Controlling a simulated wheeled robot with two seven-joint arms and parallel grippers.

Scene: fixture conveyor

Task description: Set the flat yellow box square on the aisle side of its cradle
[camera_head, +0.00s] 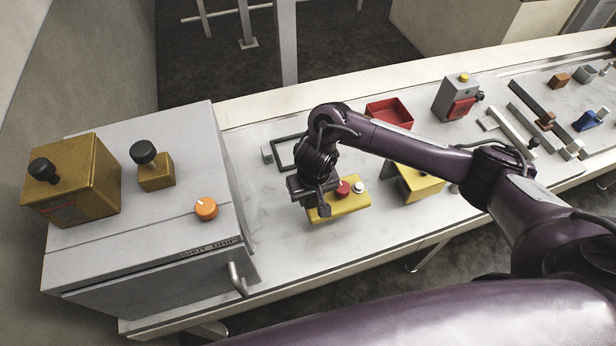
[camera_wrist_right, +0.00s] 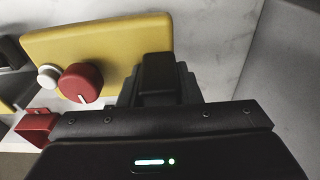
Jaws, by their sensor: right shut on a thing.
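The flat yellow box (camera_head: 346,206) has a red knob and a white knob on its face. My right gripper (camera_head: 324,206) is shut on it, at its left part in the head view. In the right wrist view the box (camera_wrist_right: 112,38) lies beyond the dark fingers (camera_wrist_right: 160,78), which cover part of its edge. The frames do not clearly show whether the box touches the table below. A dark rectangular frame (camera_head: 270,146), possibly the cradle, lies behind my right wrist, partly hidden by it. My left gripper is not in view.
A grey cabinet (camera_head: 150,225) with brass-coloured boxes (camera_head: 95,175) and an orange knob stands left. Another yellow box (camera_head: 424,184) is right of the held one, partly behind my arm. A red tray (camera_head: 390,113) is behind. Pale table (camera_head: 275,240) is bare in front of the cabinet's right side.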

